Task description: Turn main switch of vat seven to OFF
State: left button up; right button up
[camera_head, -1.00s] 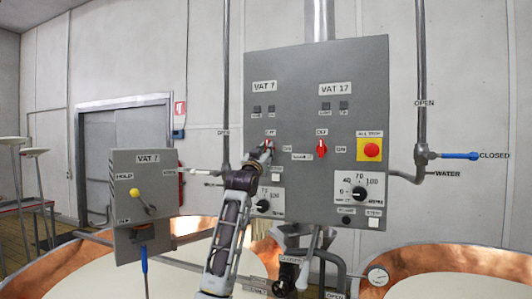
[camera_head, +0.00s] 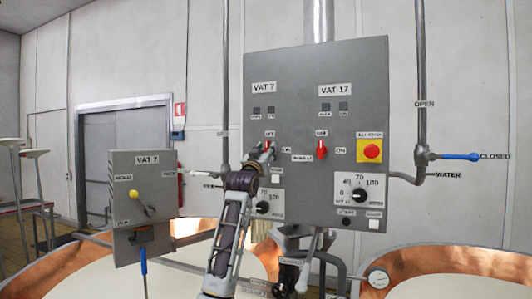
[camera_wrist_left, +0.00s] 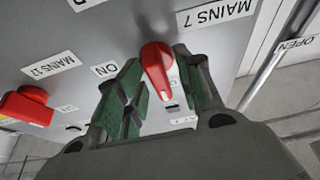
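The vat 7 main switch is a red knob on the grey control panel (camera_head: 300,205), under the VAT 7 label. In the head view the knob (camera_head: 269,143) shows just above my left gripper (camera_head: 262,152), partly covered by it. In the left wrist view the red knob (camera_wrist_left: 157,66) lies between the green-padded fingers of my left gripper (camera_wrist_left: 163,88), which are spread apart around it. The knob's white mark points to the bottom of that view, towards a small label there. An ON label (camera_wrist_left: 105,69) lies to the left. My right gripper is not seen.
The red VAT 17 switch (camera_head: 321,150) and the yellow-backed red stop button (camera_head: 370,151) are right of the knob. A smaller VAT 7 box (camera_head: 146,205) stands left. Copper vats (camera_head: 435,262) and pipes with valves lie below.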

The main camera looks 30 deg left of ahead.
pick_arm(q)
jog(key=v, duration=1.2)
dwell(0.6)
dwell(0.5)
